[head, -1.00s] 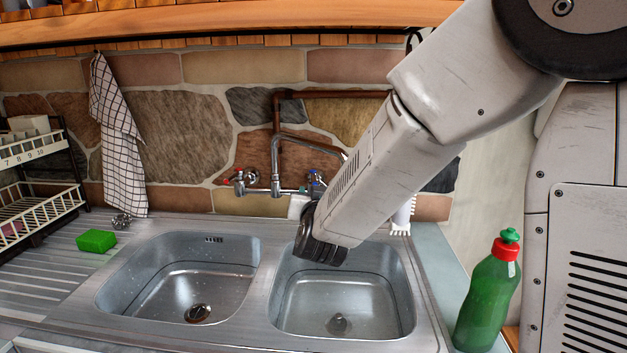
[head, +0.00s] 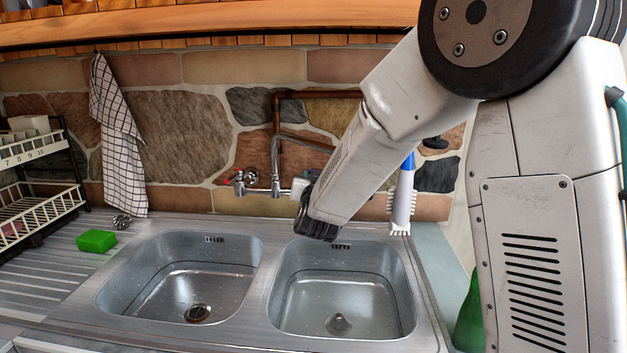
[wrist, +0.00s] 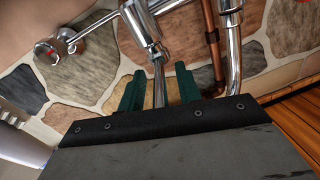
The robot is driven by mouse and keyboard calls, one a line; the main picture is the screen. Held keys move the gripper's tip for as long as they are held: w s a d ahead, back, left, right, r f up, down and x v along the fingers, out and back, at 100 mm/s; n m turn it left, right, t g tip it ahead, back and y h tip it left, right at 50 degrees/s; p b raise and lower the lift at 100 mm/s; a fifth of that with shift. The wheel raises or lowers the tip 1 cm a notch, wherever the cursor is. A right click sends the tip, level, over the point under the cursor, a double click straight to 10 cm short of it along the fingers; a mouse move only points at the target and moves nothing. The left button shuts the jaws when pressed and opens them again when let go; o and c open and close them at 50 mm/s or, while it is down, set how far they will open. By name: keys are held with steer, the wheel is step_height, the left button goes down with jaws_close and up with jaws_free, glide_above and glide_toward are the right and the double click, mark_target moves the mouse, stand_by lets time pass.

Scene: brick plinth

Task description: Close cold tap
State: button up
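In the wrist view, which is turned roughly upside down, the green fingers of my gripper (wrist: 158,85) stand apart. A thin chrome lever lies between them, with stone visible on both sides of it. It joins a chrome tap body (wrist: 145,30), apparently the cold tap; no blue mark shows. In the head view, the cold tap and my fingertips are hidden behind my arm. The red-marked hot tap (head: 240,179) is on the left of the wall mixer. The chrome spout (head: 276,160) rises between the taps and also shows in the wrist view (wrist: 234,50).
Two empty sinks (head: 180,280) (head: 345,300) lie below. A blue-and-white brush (head: 402,200) stands right of my arm. A green bottle (head: 468,325) is partly hidden at right. A green sponge (head: 96,240), dish rack (head: 40,210) and checked towel (head: 117,140) are at left.

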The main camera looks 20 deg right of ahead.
jaws_close()
steer(key=shift+a, duration=0.1)
steer(key=m+h, duration=0.1)
steer(key=g+h, duration=0.1)
steer(key=shift+w+a+m+h, duration=0.15)
steer(key=shift+a+m+h, duration=0.15)
steer(key=shift+a+m, duration=0.1)
jaws_free()
